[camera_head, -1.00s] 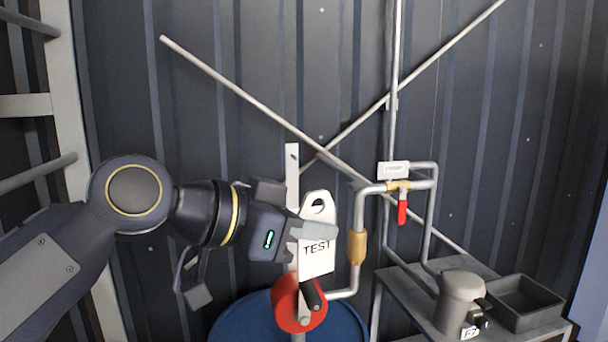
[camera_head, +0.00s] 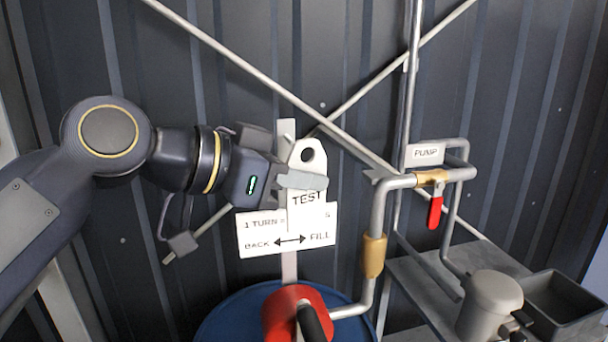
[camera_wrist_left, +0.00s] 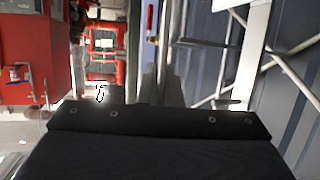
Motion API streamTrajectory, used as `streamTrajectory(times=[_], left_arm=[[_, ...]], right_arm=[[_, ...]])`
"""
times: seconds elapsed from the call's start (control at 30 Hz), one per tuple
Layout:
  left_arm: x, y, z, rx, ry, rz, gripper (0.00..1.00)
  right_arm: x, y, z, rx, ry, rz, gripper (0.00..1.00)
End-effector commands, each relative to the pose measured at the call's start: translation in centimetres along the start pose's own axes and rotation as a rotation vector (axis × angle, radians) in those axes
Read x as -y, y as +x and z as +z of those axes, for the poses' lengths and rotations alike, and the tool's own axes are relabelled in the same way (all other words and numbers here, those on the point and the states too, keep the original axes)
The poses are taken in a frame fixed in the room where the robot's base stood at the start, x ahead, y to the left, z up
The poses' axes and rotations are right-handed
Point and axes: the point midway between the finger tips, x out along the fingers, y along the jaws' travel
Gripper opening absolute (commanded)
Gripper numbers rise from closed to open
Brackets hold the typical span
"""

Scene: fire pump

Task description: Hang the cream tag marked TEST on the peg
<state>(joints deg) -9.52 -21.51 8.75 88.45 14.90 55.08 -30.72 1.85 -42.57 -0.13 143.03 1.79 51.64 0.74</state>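The cream tag marked TEST (camera_head: 307,197) is upright in the head view, its round hole at the top. My left gripper (camera_head: 301,181) is shut on it, with one finger across its face just above the lettering. The tag is in front of a narrow upright grey post (camera_head: 287,131) and covers part of it. I cannot make out the peg; it may be hidden behind the tag or gripper. In the left wrist view the dark gripper body fills the lower part, and I cannot make out the tag. My right gripper is not in view.
Behind the tag is a white sign (camera_head: 262,238) reading BACK and FILL. Below are a red hub with a black handle (camera_head: 290,306) and a blue drum (camera_head: 228,318). To the right are pipework with a red lever (camera_head: 435,212), a PUMP label (camera_head: 425,154) and a grey bin (camera_head: 562,303).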

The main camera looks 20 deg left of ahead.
Motion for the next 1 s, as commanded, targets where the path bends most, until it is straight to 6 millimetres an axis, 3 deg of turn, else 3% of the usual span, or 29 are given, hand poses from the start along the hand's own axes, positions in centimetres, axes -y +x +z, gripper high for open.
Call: streamTrajectory(times=[1.0], left_arm=[[6.0,1.7,-0.1,0.000,-0.002,-0.001,0.00]], right_arm=[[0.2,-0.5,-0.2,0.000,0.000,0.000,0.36]])
